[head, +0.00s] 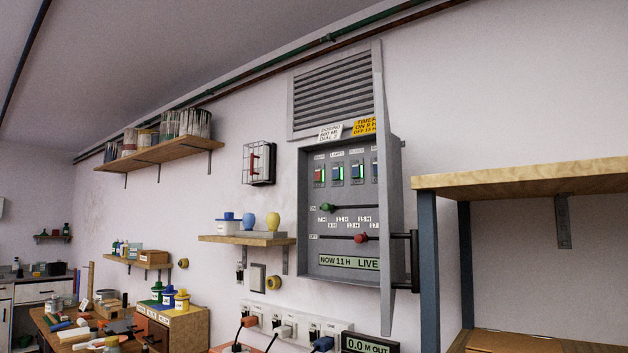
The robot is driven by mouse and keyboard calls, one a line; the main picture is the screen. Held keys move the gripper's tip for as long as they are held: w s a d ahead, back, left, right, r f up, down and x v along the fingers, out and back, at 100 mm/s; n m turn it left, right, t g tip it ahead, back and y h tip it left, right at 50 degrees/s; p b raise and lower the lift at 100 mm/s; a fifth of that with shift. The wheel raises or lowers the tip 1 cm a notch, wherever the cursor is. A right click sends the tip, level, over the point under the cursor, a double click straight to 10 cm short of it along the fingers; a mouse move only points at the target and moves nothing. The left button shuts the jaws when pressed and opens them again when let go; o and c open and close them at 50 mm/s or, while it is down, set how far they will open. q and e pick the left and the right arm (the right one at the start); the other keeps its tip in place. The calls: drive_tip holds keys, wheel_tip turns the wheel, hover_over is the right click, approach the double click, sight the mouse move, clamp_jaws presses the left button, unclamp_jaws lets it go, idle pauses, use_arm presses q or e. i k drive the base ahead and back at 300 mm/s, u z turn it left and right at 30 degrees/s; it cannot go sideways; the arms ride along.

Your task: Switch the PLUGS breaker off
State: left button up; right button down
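A grey breaker panel (308,240) hangs on the wall right of centre, its door (390,220) standing open and seen nearly edge-on. Near its top is a row of breakers with small labels: a leftmost one (320,174), a second (337,173) under a label that seems to read LAMPS, a third (357,171), and a fourth (375,168) partly hidden by the door. I cannot make out which label reads PLUGS. Neither gripper is in view.
Below the breakers are a green knob (327,208), a red knob (361,238) and a NOW 11 H LIVE display (349,262). A caged red switch (257,163) is to the left. A wooden-topped shelf unit (520,178) stands close on the right. Sockets with plugs (285,331) are below.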

sight(355, 167)
drive_tip(key=u, duration=0.8)
drive_tip(key=i, duration=1.85)
drive_tip(key=z, duration=0.8)
